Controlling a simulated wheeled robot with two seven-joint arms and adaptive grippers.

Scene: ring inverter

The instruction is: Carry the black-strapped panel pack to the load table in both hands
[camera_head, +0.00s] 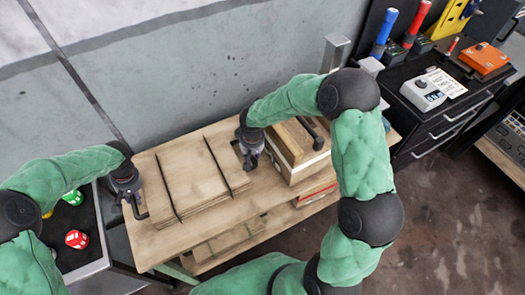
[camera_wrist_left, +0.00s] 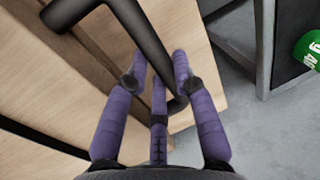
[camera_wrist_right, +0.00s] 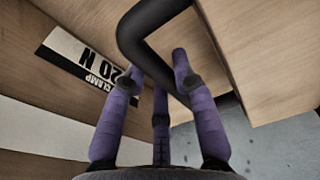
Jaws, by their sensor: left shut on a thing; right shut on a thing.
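The panel pack (camera_head: 190,178), a flat stack of tan wooden panels with black straps, is at the wooden table (camera_head: 262,200); whether it rests there or hangs just above is unclear. My left gripper (camera_head: 134,200) is at its left end, shut on a black bar handle (camera_wrist_left: 166,50) that shows between its purple fingers in the left wrist view. My right gripper (camera_head: 249,158) is at its right end, shut on another black bar handle (camera_wrist_right: 150,32) in the right wrist view. A label (camera_wrist_right: 88,62) reading "CLAMP 20 N" shows beside that handle.
A wooden crate (camera_head: 290,165) with a dark top handle stands close right of my right gripper. Red (camera_head: 77,239) and green (camera_head: 73,197) round items lie in a dark bin at left. A dark drawer cabinet (camera_head: 440,120) stands at right. A grey wall is behind; open floor is lower right.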

